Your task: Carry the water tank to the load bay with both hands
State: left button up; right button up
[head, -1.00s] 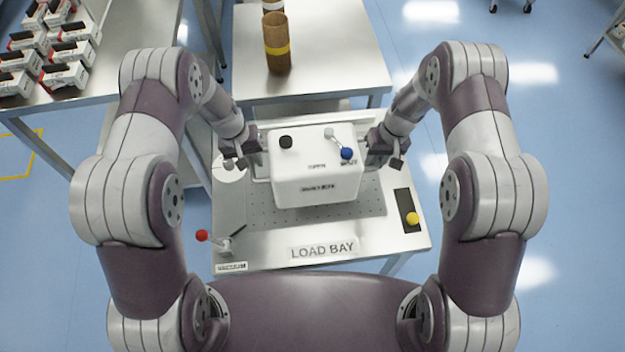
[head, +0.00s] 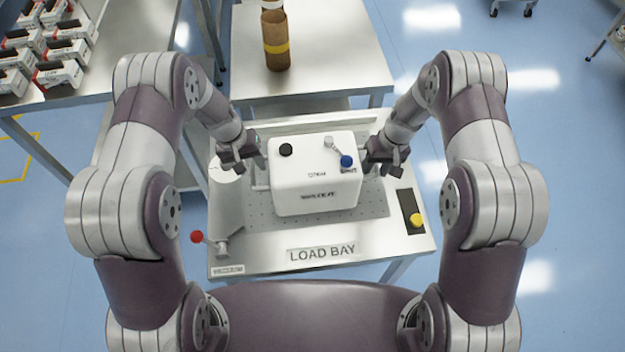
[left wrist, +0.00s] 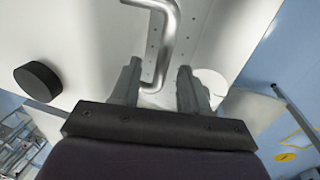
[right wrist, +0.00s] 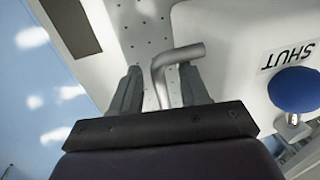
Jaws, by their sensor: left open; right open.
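The white water tank (head: 315,180) sits on the perforated plate of the load bay (head: 375,232). It has a black cap (head: 285,150) and a blue knob (head: 346,161) on top; the knob also shows beside the word SHUT in the right wrist view (right wrist: 296,90). My left gripper (head: 258,163) is open at the tank's left side, its fingers apart around a metal side handle (left wrist: 165,50). My right gripper (head: 375,163) is open at the right side, its fingers apart around the other handle (right wrist: 165,75). Neither gripper is closed on a handle.
A red-knobbed lever (head: 197,237) stands at the bay's front left, and a yellow button (head: 416,219) on a dark panel at its right. Behind, a steel table (head: 330,60) bears a brown cylinder (head: 276,45). White boxes (head: 58,75) stand on the left table.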

jog(key=shift+s, duration=0.1)
jog(key=shift+r, duration=0.2)
pick_arm(q)
notch_tip(320, 180, up, 10)
jog(key=a, duration=0.2)
jog(key=shift+s+r, duration=0.15)
jog(key=shift+s, duration=0.15)
pick_arm(e)
notch_tip(320, 180, up, 12)
jog(key=d, duration=0.2)
jog(key=shift+d+f, duration=0.15)
jog(key=shift+f, duration=0.1)
